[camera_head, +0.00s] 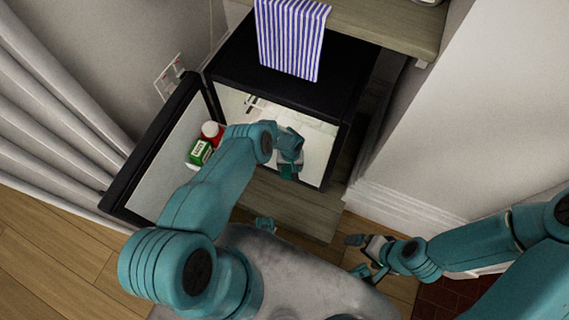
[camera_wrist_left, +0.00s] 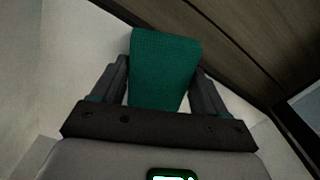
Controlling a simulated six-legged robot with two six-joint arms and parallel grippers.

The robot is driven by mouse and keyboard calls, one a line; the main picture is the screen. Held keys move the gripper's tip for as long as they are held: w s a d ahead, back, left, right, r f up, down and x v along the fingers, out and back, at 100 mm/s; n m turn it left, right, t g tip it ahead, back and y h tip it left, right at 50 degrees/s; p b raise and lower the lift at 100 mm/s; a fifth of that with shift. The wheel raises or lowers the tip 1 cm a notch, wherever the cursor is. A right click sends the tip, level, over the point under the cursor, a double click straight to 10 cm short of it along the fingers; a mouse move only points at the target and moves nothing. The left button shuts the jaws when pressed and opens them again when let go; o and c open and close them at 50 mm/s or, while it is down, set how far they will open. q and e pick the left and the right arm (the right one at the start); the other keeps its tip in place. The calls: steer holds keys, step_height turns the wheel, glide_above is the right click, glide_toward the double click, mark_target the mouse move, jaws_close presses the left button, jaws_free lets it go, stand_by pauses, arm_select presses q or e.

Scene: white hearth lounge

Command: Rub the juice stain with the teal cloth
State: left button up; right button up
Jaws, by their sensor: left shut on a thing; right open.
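The teal cloth (camera_wrist_left: 165,62) is between the two dark fingers of my left gripper (camera_wrist_left: 163,85) in the left wrist view, and the gripper is shut on it. In the head view my left gripper (camera_head: 288,168) is at the opening of a small black fridge (camera_head: 285,95), in front of its pale interior. Little of the cloth can be told apart from the teal gripper there. I cannot make out the juice stain in either view. My right gripper (camera_head: 362,256) is open and empty, low in front of the fridge, to the right.
The fridge door (camera_head: 150,160) stands open to the left, with a red bottle with a white cap (camera_head: 212,131) and a green carton (camera_head: 199,152) on it. A blue-striped towel (camera_head: 291,38) hangs over the fridge from a wooden top (camera_head: 385,25). A white wall is at right.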

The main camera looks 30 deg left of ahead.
arm_select(q)
steer(key=shift+w+d+f+b, duration=0.15)
steer(key=shift+d+b, duration=0.25)
steer(key=shift+d, duration=1.6)
steer(key=shift+a+b, duration=0.35)
steer(key=shift+a, duration=1.05)
steer(key=shift+s+a+b, duration=0.2)
steer(key=shift+a+b, duration=0.05)
steer(key=shift+a, duration=0.9)
steer(key=shift+s+a+b, duration=0.15)
steer(key=shift+a+b, duration=0.05)
steer(key=shift+a, duration=0.95)
step_height(320, 180, up, 6)
steer(key=p, duration=0.5)
steer(key=shift+w, duration=0.1)
